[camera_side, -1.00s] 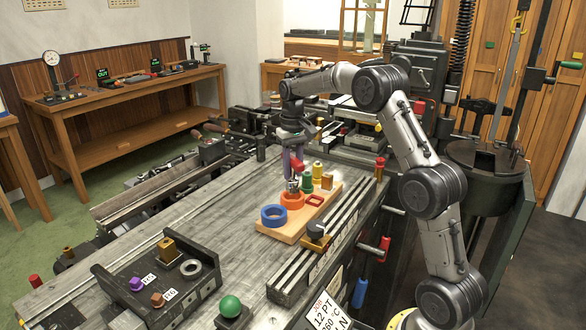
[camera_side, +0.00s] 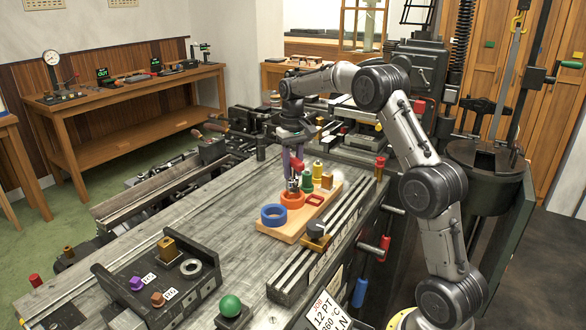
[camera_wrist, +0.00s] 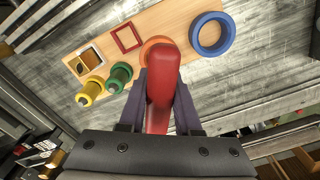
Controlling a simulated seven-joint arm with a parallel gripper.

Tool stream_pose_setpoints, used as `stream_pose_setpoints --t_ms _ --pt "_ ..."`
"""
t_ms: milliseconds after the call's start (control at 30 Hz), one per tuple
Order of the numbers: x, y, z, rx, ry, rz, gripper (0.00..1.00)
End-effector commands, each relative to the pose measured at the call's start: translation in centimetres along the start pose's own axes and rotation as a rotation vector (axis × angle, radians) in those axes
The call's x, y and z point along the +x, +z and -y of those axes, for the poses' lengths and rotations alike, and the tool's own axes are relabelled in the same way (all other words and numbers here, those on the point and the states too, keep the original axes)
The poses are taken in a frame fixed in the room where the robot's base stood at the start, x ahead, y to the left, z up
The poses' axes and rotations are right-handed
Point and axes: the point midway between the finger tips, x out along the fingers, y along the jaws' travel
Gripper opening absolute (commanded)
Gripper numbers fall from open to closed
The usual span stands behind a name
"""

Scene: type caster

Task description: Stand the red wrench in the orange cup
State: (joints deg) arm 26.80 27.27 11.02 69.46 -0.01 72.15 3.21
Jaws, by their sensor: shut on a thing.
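My gripper (camera_side: 293,163) is shut on the red wrench (camera_wrist: 162,80), which the wrist view shows between the two purple-grey fingers. In the side view a small part of the red wrench (camera_side: 296,166) shows at the fingertips, with its grey lower end down at the orange cup. The orange cup (camera_side: 292,203) stands on the wooden board, directly below my gripper. In the wrist view only the orange cup's rim (camera_wrist: 155,40) shows behind the wrench. How deep the wrench's lower end sits in the cup cannot be told.
A black tray (camera_side: 115,276) with small blocks lies at front left. The bench between is clear.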

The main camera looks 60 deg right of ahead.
Motion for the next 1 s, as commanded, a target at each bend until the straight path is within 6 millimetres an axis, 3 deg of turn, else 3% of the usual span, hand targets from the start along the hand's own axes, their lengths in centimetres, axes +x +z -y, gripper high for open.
stream_pose_setpoints --t_ms 1000 --pt "1.9 0.0 0.0 0.000 0.000 -0.001 0.00"
